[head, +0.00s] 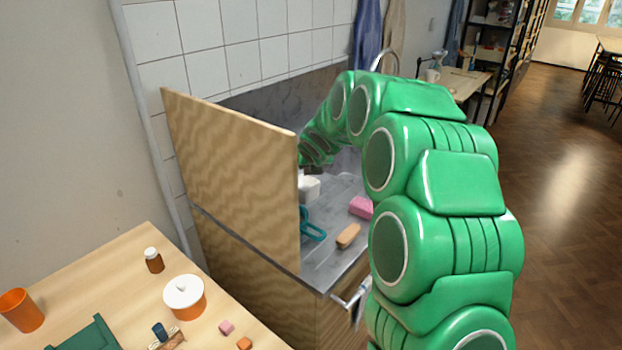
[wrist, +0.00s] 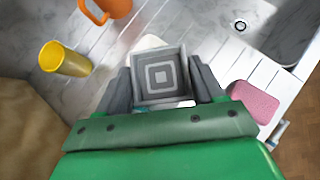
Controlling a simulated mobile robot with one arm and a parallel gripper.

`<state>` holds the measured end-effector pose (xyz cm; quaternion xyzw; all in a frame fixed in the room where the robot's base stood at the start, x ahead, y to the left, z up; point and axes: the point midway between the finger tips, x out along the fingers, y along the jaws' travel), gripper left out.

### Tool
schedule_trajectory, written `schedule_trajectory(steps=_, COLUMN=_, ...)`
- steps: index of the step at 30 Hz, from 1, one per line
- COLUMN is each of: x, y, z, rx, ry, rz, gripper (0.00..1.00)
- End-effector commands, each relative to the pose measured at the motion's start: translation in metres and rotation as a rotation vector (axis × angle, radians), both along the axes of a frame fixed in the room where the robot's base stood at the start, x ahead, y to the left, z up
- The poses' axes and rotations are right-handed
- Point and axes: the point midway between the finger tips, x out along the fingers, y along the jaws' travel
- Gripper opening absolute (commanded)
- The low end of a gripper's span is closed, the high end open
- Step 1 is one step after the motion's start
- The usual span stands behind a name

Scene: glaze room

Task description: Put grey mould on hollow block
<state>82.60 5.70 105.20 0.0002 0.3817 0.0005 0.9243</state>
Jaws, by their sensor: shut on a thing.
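The grey mould (wrist: 160,77) is a square grey piece with nested square outlines on its face. It sits between the two fingers of my gripper (wrist: 160,70) in the wrist view, and the fingers are shut on it. In the head view my gripper (head: 313,170) is over the sink counter, partly hidden by my arm. A white object (head: 309,188) shows just below it; its edge also shows behind the mould in the wrist view (wrist: 150,42). I cannot tell whether it is the hollow block, or whether the mould touches it.
A teal object (head: 312,226), a tan block (head: 348,236) and a pink sponge (head: 361,207) lie on the counter (head: 335,258). A wooden panel (head: 235,165) stands at its left. The wrist view shows a yellow cup (wrist: 65,60), an orange mug (wrist: 108,8) and the basin (wrist: 285,30).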

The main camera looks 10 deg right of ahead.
Motion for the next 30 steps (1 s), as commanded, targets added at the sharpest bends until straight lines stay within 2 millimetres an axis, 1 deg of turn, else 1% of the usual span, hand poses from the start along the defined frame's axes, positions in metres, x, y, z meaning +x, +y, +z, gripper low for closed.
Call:
schedule_trajectory(steps=1, x=0.004, y=0.0, z=-0.007, rx=-0.001, ry=0.003, rz=-0.001, gripper=0.36)
schedule_trajectory(steps=6, x=0.018, y=0.0, z=-0.026, rx=-0.002, ry=0.006, rz=-0.001, gripper=0.36)
schedule_trajectory(steps=12, x=0.029, y=0.002, z=-0.038, rx=0.001, ry=0.003, rz=-0.001, gripper=0.36)
schedule_trajectory(steps=22, x=0.037, y=0.002, z=-0.047, rx=0.0, ry=0.002, rz=0.0, gripper=0.36)
schedule_trajectory(steps=30, x=0.037, y=0.002, z=-0.068, rx=-0.004, ry=0.004, rz=0.001, gripper=0.36)
